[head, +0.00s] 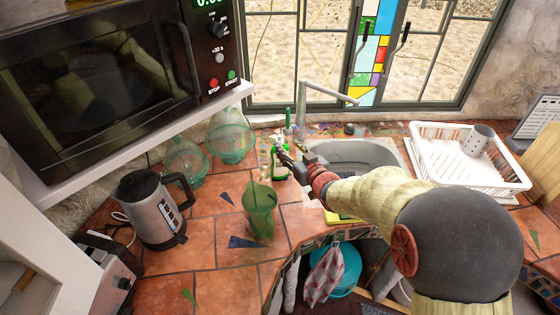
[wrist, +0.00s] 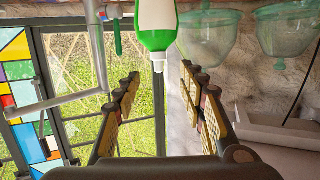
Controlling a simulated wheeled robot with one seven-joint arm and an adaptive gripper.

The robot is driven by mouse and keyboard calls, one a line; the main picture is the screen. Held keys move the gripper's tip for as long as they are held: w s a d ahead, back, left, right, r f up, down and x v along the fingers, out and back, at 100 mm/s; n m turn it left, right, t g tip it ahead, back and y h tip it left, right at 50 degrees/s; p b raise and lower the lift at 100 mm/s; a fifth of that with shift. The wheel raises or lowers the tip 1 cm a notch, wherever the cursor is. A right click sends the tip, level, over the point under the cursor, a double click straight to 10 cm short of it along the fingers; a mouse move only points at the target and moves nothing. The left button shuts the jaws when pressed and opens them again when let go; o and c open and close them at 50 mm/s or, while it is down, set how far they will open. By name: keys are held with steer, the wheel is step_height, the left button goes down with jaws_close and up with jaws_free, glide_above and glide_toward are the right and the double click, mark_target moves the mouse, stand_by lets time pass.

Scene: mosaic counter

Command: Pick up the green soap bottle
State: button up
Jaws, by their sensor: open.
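The green soap bottle (head: 278,168) stands on the tiled counter left of the sink in the head view. It has a white label and a pale nozzle. My gripper (head: 289,157) reaches in from the right beside it and covers part of it. In the wrist view, which is upside down, the bottle (wrist: 156,25) is at the top centre with its nozzle pointing down the picture. My gripper's fingers (wrist: 160,76) are apart on both sides of the nozzle's line, with nothing held. I cannot tell whether either finger touches the bottle.
A green glass (head: 259,203) stands in front of the bottle. Green glass jars (head: 231,138) stand behind to the left, near a kettle (head: 152,208). The sink (head: 365,153) and its faucet (head: 302,100) are to the right, with a white dish rack (head: 470,185) beyond.

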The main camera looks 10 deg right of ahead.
mark_target(281, 137)
steer(key=x, duration=0.2)
steer(key=shift+w+a+f, duration=0.15)
steer(key=shift+w, duration=0.1)
steer(key=b+x, duration=0.1)
steer(key=x, duration=0.4)
steer(key=shift+w+b, duration=0.25)
steer(key=shift+b, duration=0.05)
steer(key=shift+d+r, duration=0.2)
steer(key=shift+c, duration=1.4)
steer(key=c, duration=0.8)
steer(key=shift+r, duration=0.15)
